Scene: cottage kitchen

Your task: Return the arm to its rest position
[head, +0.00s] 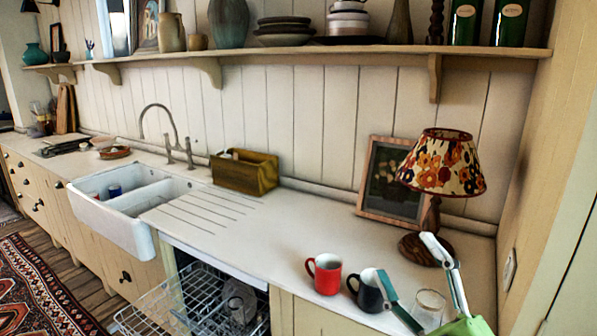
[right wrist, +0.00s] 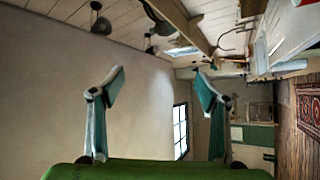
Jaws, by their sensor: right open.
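My right gripper (head: 407,262) comes in at the lower right of the head view, over the right end of the counter. Its green body is at the bottom edge and its two fingers are spread apart with nothing between them. In the right wrist view the gripper (right wrist: 160,78) is also open and empty. That view looks past the fingers to a bare wall, the ceiling and a window (right wrist: 181,130), with the room turned on its side. My left gripper is in neither view.
A red mug (head: 327,274), a dark mug (head: 369,294) and a clear glass (head: 429,307) stand on the counter near my right gripper. A lamp (head: 442,163) and a picture frame (head: 391,180) stand behind. The dishwasher rack (head: 190,305) is pulled out. The counter's middle is clear.

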